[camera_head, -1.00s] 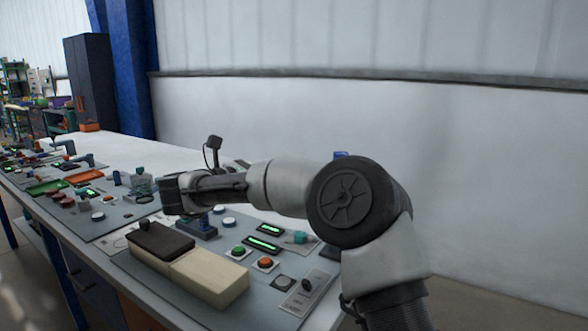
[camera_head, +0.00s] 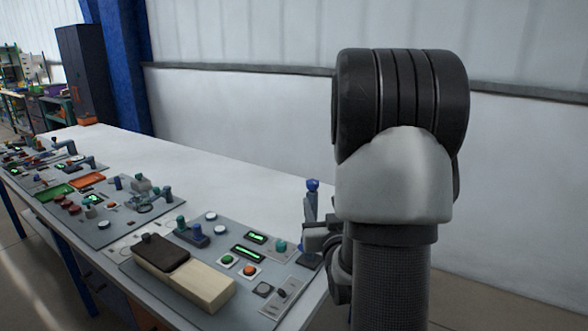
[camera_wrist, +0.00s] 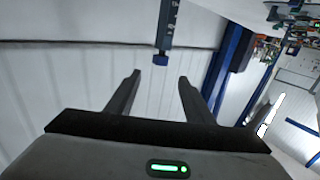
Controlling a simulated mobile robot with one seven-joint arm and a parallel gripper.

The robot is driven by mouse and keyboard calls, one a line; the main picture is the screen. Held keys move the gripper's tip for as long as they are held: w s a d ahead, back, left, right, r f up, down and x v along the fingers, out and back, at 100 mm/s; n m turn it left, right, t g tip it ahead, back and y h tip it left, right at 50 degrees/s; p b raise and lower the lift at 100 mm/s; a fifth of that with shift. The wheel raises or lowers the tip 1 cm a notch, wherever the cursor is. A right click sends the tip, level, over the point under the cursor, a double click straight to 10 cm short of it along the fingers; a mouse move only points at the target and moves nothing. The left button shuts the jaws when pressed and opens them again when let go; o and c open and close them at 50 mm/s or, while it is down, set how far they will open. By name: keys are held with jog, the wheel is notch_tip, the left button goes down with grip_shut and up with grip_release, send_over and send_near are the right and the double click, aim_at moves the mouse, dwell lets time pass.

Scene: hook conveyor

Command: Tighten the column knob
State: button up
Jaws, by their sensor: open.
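A slim grey-blue column (camera_head: 310,208) with a blue knob (camera_head: 312,185) at its top stands at the right end of the bench in the head view. The wrist view shows a dark column with scale marks (camera_wrist: 166,28) and a blue knob (camera_wrist: 161,59) at its end. This blue knob appears just beyond and between my fingertips, with no visible contact. My gripper (camera_wrist: 160,78) is open and empty. In the head view my gripper (camera_head: 318,238) is beside the column, partly hidden by my arm.
A control panel with a green button (camera_head: 227,260), an orange button (camera_head: 250,271) and a beige and brown block (camera_head: 185,270) lies left of the column. More panels line the bench to the left. The white bench top (camera_head: 190,165) behind the panels is clear.

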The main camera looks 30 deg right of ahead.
aim_at(313, 185)
jog(key=p+x, duration=0.1)
jog(key=x, duration=1.6)
jog(key=shift+p, duration=0.4)
jog(key=shift+s, duration=0.1)
jog(key=c, duration=1)
